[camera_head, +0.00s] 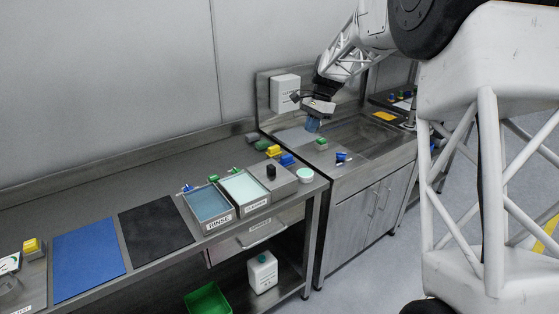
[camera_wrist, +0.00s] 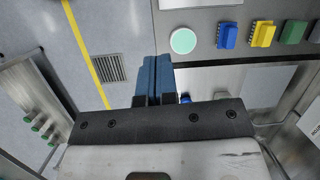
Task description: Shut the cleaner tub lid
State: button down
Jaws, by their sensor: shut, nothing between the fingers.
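The cleaner tub (camera_head: 257,204) stands on the left bench. The cleaner tub cannot be made out in the wrist view.
The rinse tub (camera_head: 209,207) is left of the cleaner tub. Coloured blocks (camera_head: 287,159) lie behind.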

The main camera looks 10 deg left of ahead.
jog(key=w+a+f+m+g, duration=0.1)
jog(key=w+a+f, duration=0.4)
jog(key=w, duration=0.1)
jog(key=shift+w+a+f, duration=0.15)
jog(key=shift+a+f, duration=0.05)
jog(key=shift+f, duration=0.1)
send_over(279, 171)
jog(key=w+d, duration=0.3)
notch_tip(279, 171, down, 9)
jog(key=shift+w, duration=0.1)
jog(key=shift+s+a+f, duration=0.1)
jog(key=shift+s+a, duration=1.35)
jog(key=shift+s, duration=0.05)
jog(key=shift+a, duration=0.1)
jog(key=s+a, duration=0.9)
jog(key=shift+f, duration=0.1)
